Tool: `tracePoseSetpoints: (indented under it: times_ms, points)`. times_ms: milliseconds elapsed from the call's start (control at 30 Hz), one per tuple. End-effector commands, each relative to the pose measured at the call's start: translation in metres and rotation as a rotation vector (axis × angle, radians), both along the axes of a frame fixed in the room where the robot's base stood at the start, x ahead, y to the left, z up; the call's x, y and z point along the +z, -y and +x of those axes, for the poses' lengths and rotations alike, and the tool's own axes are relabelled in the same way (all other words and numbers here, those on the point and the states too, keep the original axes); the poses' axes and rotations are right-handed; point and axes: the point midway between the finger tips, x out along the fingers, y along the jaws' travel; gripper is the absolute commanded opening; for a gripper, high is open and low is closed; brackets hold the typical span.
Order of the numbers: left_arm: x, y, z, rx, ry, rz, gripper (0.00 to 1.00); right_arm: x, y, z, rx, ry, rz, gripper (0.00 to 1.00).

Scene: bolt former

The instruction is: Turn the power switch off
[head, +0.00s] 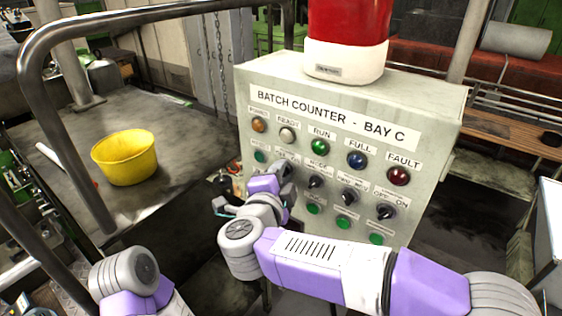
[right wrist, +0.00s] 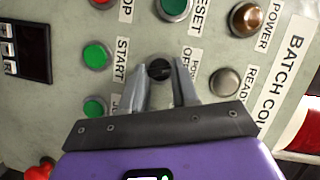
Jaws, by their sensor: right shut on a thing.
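The power switch (right wrist: 159,70) is a small black rotary knob on the pale panel, with a partly hidden label beside it beginning "PO" and "OF". My right gripper (right wrist: 160,74) has its two grey fingers on either side of this knob, closed on it. Which way the knob points is hard to tell. In the head view my right gripper (head: 282,175) is at the left part of the control box (head: 440,120) and hides the switch. My left arm shows at the bottom left, but its gripper is out of view.
Similar black knobs, such as the mode knob (head: 316,182), sit to the right in the same row. Lamps are above and green buttons (head: 343,223) below. A red-and-white container (head: 345,60) stands on the box. A yellow bucket (head: 125,158) is at left behind a metal rail (head: 40,125).

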Motion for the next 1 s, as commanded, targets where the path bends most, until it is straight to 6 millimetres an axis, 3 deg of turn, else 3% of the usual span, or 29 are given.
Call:
tracePoseSetpoints:
  times_ms: [267, 900, 933, 1000]
  points:
    - [0.0132, -0.0001, -0.0001, 0.0, 0.0, 0.0, 0.43, 0.0024, -0.0008, 0.0001, 0.001, -0.073, -0.104, 0.0]
    - [0.0155, 0.0, -0.0002, 0.0, 0.0, 0.0, 0.43, 0.001, -0.0006, 0.0004, 0.0, -0.102, -0.143, 0.0]
    - [0.0155, 0.0, -0.0002, 0.0, 0.0, 0.0, 0.43, 0.001, -0.0006, 0.0004, 0.0, -0.102, -0.142, 0.34]
    - [0.0155, 0.0, -0.0002, 0.0, 0.0, 0.0, 0.43, 0.0011, -0.0006, 0.0004, 0.0, -0.102, -0.142, 0.45]
